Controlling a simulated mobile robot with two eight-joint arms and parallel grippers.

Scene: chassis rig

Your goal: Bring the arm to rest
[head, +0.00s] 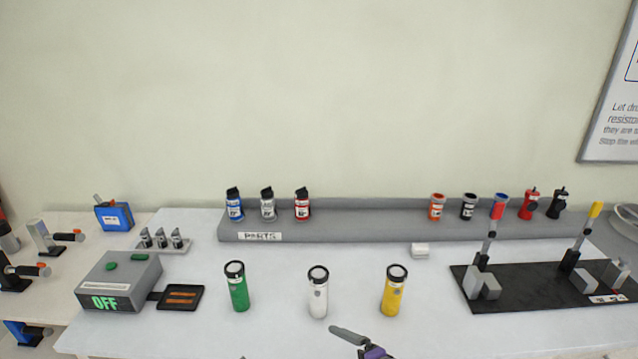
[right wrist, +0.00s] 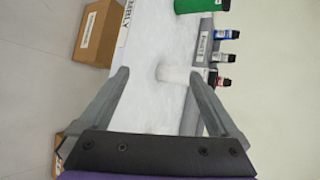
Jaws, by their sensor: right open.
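My right gripper (head: 349,335) shows at the bottom edge of the head view as a grey finger and a purple part. In the right wrist view its two grey fingers (right wrist: 160,74) are spread wide with nothing gripped. My left gripper is not in view.
A grey PARTS shelf (head: 335,229) with several small bottles runs along the back. A grey box reading OFF (head: 122,284) stands left. A black board (head: 525,297) with upright levers lies right. A cardboard box (right wrist: 97,36) shows in the right wrist view. The front middle bench is clear.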

